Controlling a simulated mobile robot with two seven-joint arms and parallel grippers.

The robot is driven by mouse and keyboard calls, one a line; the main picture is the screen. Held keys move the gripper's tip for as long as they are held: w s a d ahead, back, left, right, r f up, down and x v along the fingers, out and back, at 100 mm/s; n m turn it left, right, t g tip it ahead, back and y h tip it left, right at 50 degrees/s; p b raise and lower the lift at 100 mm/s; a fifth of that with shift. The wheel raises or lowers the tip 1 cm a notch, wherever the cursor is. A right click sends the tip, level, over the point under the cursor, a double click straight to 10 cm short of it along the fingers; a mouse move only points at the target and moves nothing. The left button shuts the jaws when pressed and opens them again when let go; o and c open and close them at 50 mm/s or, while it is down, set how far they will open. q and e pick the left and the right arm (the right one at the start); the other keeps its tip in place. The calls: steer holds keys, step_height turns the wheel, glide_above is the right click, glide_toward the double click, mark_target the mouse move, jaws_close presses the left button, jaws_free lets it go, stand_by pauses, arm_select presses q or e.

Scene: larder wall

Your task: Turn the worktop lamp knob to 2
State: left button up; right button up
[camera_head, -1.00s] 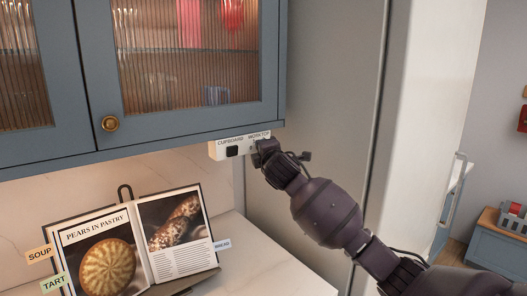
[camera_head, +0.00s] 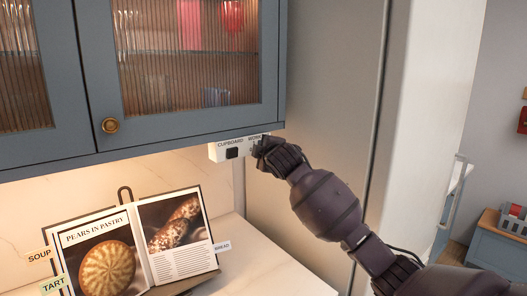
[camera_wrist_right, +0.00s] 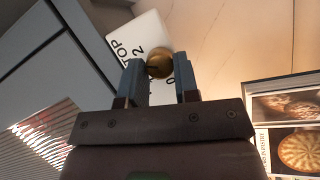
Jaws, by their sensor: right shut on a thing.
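A white switch box (camera_head: 222,153) is fixed under the wall cupboard, with labels reading CUPBOARD and WORKTOP, the second partly covered by my gripper. My right gripper (camera_head: 262,151) is at the box's worktop end. In the right wrist view, the round brass worktop knob (camera_wrist_right: 159,63) sits between the fingertips of my right gripper (camera_wrist_right: 160,82), which is shut on it. A printed 2 (camera_wrist_right: 137,50) shows beside the knob, and a 0 is partly visible below it. I cannot clearly tell which mark the knob points to. My left gripper is not in view.
The blue cupboard (camera_head: 190,133) with ribbed glass doors hangs directly above the box. A black square switch (camera_head: 232,153) sits under the CUPBOARD label. An open cookbook (camera_head: 140,245) stands on the worktop (camera_head: 265,270). A tall grey panel (camera_head: 335,90) rises behind my arm.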

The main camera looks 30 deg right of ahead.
steer(key=o, duration=0.9)
steer(key=shift+s, duration=0.1)
steer(key=b+v, duration=0.1)
steer(key=v, duration=0.9)
steer(key=shift+s+r+b, duration=0.1)
steer(key=shift+s+b, duration=0.2)
steer(key=shift+b, duration=0.1)
